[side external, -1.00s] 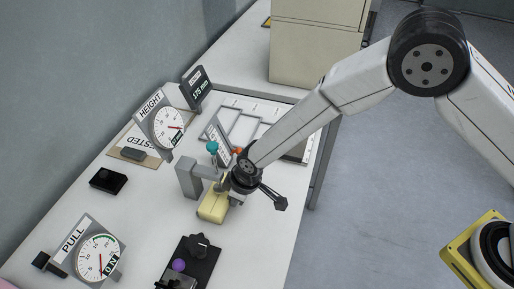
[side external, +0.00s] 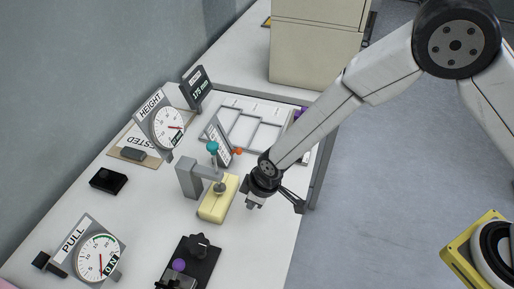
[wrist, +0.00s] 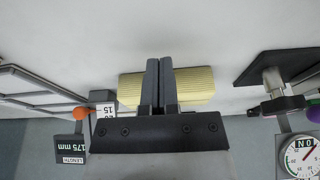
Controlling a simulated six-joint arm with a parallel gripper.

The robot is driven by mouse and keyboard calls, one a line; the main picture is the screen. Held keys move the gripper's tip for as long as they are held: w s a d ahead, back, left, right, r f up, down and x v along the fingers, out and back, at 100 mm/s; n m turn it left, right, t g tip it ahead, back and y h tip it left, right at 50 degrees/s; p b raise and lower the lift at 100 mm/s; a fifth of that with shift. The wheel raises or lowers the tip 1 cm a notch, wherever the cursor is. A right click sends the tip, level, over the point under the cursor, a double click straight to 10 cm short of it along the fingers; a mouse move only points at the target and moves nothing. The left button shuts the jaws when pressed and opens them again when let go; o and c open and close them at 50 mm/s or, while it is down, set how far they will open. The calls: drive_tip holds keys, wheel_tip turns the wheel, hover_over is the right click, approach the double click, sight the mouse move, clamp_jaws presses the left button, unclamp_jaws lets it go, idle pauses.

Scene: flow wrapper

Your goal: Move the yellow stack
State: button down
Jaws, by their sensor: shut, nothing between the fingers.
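The yellow stack (side external: 212,208) lies on the white table under the arm of a grey gauge stand (side external: 187,178) with a teal knob (side external: 212,147). A round foot of the stand rests on or just over the stack's top. My gripper (side external: 250,206) is to the right of the stack in the side view, apart from it, shut and empty. In the wrist view, the shut fingers (wrist: 160,62) cover the middle of the ribbed yellow stack (wrist: 195,85), which shows on both sides of them.
HEIGHT (side external: 163,124) and PULL (side external: 95,255) dials stand along the wall side. A black fixture with a purple knob (side external: 178,265) stands at the front. A wire-frame tray (side external: 245,125) and a length display (side external: 196,86) are behind. Bare table lies right of the stack.

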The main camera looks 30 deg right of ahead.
drive_tip(key=v, duration=0.9)
drive_tip(key=shift+r, duration=0.1)
drive_tip(key=s+d+r+m, duration=0.2)
drive_tip(key=s+d+m, duration=0.1)
drive_tip(key=d, duration=0.6)
drive_tip(key=s+d+r+m+h, duration=0.1)
drive_tip(key=s+d+r+m, duration=0.1)
drive_tip(key=d, duration=0.7)
drive_tip(key=s+d+r+m+h, duration=0.1)
drive_tip(key=s+d+m, duration=0.3)
drive_tip(key=d, duration=0.5)
drive_tip(key=shift+d+r, duration=0.2)
drive_tip(key=shift+r, duration=0.35)
